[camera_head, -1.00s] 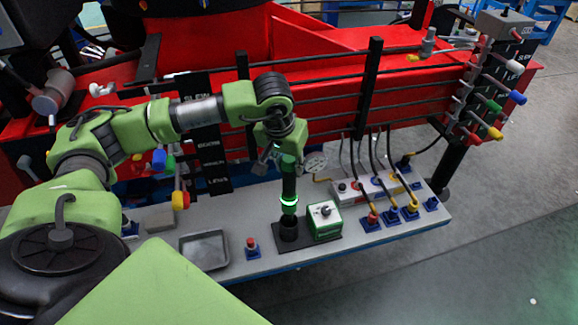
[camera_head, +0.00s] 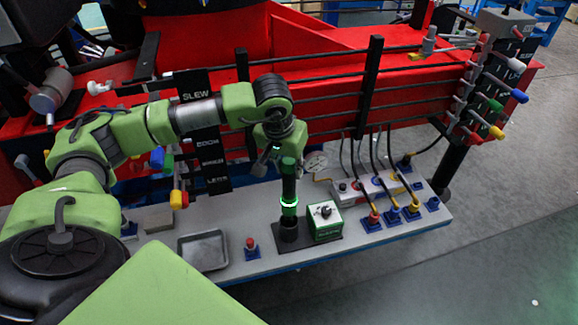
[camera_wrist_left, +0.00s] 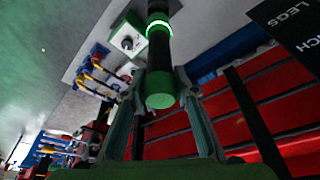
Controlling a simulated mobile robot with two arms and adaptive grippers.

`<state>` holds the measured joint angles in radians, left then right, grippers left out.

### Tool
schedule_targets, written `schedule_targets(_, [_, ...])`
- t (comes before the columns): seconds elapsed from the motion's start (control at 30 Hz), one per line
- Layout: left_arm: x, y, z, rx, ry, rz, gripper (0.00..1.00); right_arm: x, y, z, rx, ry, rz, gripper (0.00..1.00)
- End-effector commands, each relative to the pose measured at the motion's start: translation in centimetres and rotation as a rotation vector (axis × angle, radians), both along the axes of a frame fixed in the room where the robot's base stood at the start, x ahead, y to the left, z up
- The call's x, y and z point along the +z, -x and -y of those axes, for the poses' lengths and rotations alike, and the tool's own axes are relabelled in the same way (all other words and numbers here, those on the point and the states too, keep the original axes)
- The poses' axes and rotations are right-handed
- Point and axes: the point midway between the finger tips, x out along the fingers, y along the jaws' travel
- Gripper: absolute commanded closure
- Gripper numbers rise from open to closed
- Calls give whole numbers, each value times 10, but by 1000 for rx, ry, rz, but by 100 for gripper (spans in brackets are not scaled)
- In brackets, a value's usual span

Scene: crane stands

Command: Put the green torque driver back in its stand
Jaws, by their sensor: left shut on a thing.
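The green torque driver (camera_head: 289,186) is a dark upright cylinder with a glowing green ring and a green top end. My left gripper (camera_head: 283,162) is above it, shut on its upper part. The left wrist view shows the driver's round green end (camera_wrist_left: 160,92) between the two fingers (camera_wrist_left: 160,78). The driver's lower end meets the black cup of the stand (camera_head: 289,233); how deep it sits inside is hidden. The stand has a black base plate and a green and white box with a dial (camera_head: 325,222) beside the cup. My right gripper is not in view.
The grey bench (camera_head: 270,262) holds an empty grey tray (camera_head: 203,250) and a red button on a blue base (camera_head: 251,247) to the left. Several cabled blue connectors (camera_head: 393,215) stand to the right. Red crane structure and black rails (camera_head: 371,88) rise behind.

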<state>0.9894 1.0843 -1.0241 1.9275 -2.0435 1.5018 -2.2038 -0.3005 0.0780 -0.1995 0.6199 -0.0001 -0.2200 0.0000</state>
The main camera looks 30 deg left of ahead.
Motion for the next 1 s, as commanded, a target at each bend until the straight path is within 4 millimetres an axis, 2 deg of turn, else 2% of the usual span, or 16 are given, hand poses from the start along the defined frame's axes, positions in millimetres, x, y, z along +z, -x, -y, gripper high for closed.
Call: schedule_targets(1.0, [-35, -1, 0, 0, 1, 6, 100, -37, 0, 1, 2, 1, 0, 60])
